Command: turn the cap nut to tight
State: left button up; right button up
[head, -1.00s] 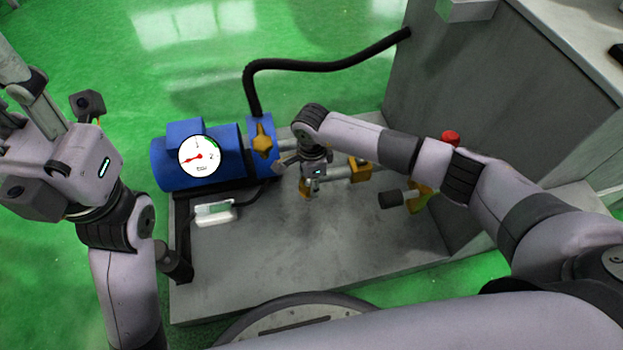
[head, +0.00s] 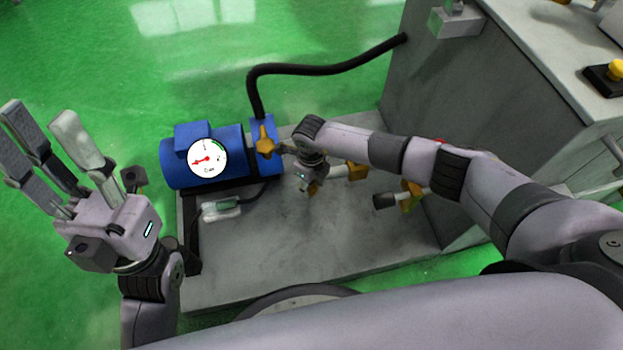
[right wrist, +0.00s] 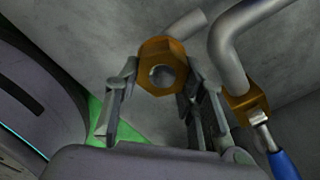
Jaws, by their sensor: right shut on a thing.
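The cap nut is a brass hexagon with a round opening, seen in the right wrist view (right wrist: 162,66). My right gripper (right wrist: 160,80) is shut on it, with a finger on either side. In the head view my right gripper (head: 308,180) is low over the grey base, and a bit of brass shows at its tip. The gripper hides most of the nut there. My left gripper (head: 42,120) is at the far left over the green floor, open and empty, with its fingers spread upward.
A blue motor (head: 168,165) carries a round gauge (head: 207,159) with a red needle. A brass star handle (head: 265,141) is close left of my right wrist. A bent pipe (right wrist: 228,45) ends in a brass fitting (right wrist: 247,103) beside the nut. A grey cabinet (head: 470,110) stands right.

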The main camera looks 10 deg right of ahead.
jog(key=shift+m+p, duration=0.5)
jog(key=shift+m, duration=0.6)
jog(key=shift+a, duration=0.1)
jog(key=o, duration=1.1)
jog(key=shift+o, duration=0.2)
notch_tip(320, 180, up, 12)
jog(key=shift+s, duration=0.1)
